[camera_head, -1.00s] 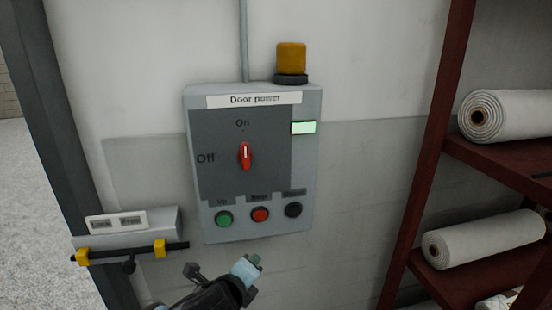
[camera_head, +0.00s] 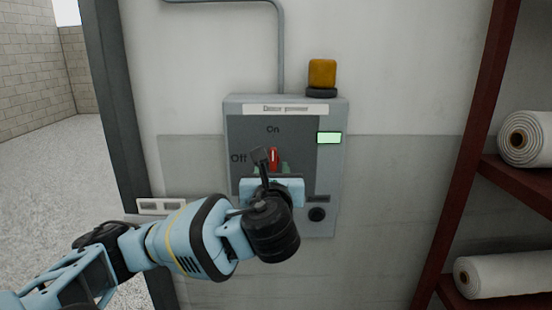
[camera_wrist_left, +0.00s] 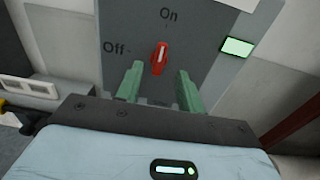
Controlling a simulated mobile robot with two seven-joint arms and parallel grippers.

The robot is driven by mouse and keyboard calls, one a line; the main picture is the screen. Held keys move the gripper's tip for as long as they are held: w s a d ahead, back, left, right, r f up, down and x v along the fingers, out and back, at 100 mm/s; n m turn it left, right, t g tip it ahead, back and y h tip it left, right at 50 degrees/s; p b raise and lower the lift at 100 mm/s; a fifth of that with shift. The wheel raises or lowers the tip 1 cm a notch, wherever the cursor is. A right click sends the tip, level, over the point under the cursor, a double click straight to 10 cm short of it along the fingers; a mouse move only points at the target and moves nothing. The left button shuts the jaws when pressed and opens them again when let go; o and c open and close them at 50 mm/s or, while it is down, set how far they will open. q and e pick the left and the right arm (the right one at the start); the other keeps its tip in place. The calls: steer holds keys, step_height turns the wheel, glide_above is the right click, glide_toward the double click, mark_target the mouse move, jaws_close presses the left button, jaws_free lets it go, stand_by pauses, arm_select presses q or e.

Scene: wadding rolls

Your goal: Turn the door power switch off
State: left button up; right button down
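The door power box (camera_head: 335,180) is a grey panel on the wall with a title label, "On" above and "Off" to the left of a red rotary switch (camera_head: 273,158). In the left wrist view the red switch (camera_wrist_left: 159,58) stands near upright, its white mark towards "On". A green indicator (camera_head: 329,138) on the box is lit. My left gripper (camera_head: 272,165) is in front of the panel. In the left wrist view its two green fingers (camera_wrist_left: 158,80) are apart, one on each side below the switch, with nothing between them. My right gripper is not in view.
An amber beacon (camera_head: 322,74) sits on top of the box. My arm hides most of the lower buttons; a black one (camera_head: 316,214) shows. A latch plate (camera_head: 160,205) is at the left. A dark red shelf (camera_head: 462,170) with white rolls (camera_head: 525,138) stands right.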

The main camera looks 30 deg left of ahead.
mark_target(273, 156)
arm_select(q)
steer(key=x, duration=0.7)
steer(key=shift+w, duration=0.25)
steer(key=c, duration=0.8)
